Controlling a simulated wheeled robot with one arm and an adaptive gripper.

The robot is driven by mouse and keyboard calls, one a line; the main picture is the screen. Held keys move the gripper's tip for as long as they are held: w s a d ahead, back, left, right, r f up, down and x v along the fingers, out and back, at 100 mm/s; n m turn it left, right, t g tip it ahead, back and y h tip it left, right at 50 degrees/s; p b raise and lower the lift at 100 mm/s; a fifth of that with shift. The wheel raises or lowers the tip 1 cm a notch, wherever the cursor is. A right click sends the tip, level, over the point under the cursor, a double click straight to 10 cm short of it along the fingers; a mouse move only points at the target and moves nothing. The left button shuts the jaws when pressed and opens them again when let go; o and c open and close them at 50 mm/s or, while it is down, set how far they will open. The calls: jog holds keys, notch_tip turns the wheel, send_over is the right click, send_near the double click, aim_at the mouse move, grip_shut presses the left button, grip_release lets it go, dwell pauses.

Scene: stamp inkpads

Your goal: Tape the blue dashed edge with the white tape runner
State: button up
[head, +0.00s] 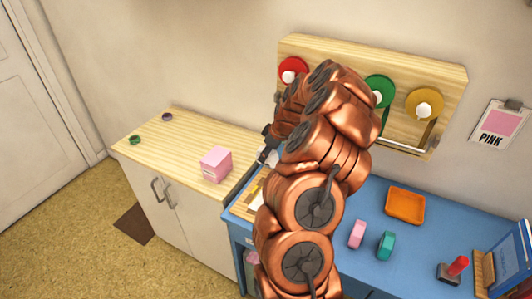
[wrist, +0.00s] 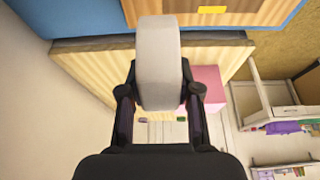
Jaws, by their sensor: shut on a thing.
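My gripper (wrist: 160,90) is shut on a pale grey-white block, the white tape runner (wrist: 158,50), which stands out between the two fingers in the wrist view. In the head view my gripper (head: 268,150) is small and partly hidden behind my arm, near the seam between the wooden counter and the blue table. A light wooden board (head: 242,207) with a pale sheet and a yellow patch lies on the blue table's left end, largely covered by my arm. Its edge with the yellow patch (wrist: 212,9) shows at the top of the wrist view. I cannot make out a blue dashed edge.
A pink box (head: 215,164) stands on the wooden counter (head: 180,130), with small green and purple rolls farther left. The blue table (head: 340,240) holds an orange tray (head: 405,205), pink and green blocks and a red-handled stamp (head: 456,268). A wall rack holds coloured rolls.

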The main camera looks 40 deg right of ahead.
aim_at(266, 165)
jog(key=shift+f+b, duration=2.15)
jog(key=shift+f, duration=0.6)
jog(key=shift+f+b, duration=0.7)
jog(key=shift+f, duration=0.05)
jog(key=shift+s, duration=0.1)
jog(key=shift+s+d+b, duration=0.3)
jog(key=shift+s+b, duration=0.5)
jog(key=shift+s, duration=0.05)
jog(key=shift+s+d+b, duration=0.25)
jog(key=shift+s+b, duration=0.5)
jog(key=shift+s, duration=0.1)
jog(key=shift+s+d+f+b, duration=0.1)
jog(key=shift+s+d+b, duration=0.15)
jog(key=shift+s+b, duration=0.45)
jog(key=shift+s+d+b, duration=0.2)
jog(key=shift+s+b, duration=0.4)
jog(key=shift+b, duration=0.05)
jog(key=shift+s+d+b, duration=0.3)
jog(key=shift+s+b, duration=0.65)
jog(key=shift+s, duration=0.15)
jog(key=shift+s+d+b, duration=0.25)
jog(key=shift+s+b, duration=0.65)
jog(key=shift+s, duration=0.15)
jog(key=shift+s, duration=0.15)
